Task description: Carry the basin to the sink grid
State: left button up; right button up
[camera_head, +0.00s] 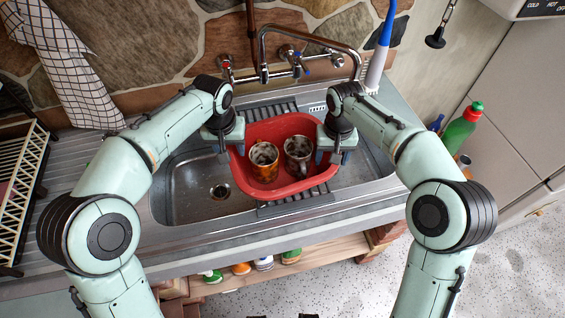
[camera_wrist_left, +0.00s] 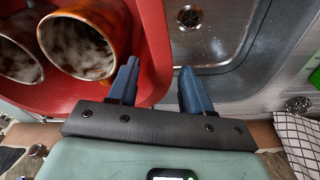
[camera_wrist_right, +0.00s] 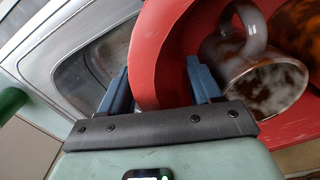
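The red basin (camera_head: 241,168) is over the sink, with a brown-orange mug (camera_head: 264,164) and a dark brown mug (camera_head: 298,158) inside. The dark ribbed sink grid (camera_head: 295,205) shows in front of the basin and behind it; its middle is hidden under the basin. I cannot tell whether the basin touches it. My left gripper (camera_wrist_left: 157,85) is at the basin's left wall, one finger inside and one outside, with a gap beside the wall. My right gripper (camera_wrist_right: 160,88) straddles the right wall, its fingers wide apart.
The steel sink bowl (camera_head: 185,180) with its drain is bare left of the basin. A tap (camera_head: 310,45) arches behind. A dish rack (camera_head: 22,185) stands far left, a green bottle (camera_head: 460,130) at right. A checked towel (camera_head: 70,60) hangs back left.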

notch_tip(320, 180, up, 12)
jog(key=shift+s+a+r, duration=0.1)
pick_arm(q)
notch_tip(320, 180, up, 12)
jog(key=s, duration=0.2)
dwell(0.5)
jog(key=shift+f, duration=0.15)
dwell(0.3)
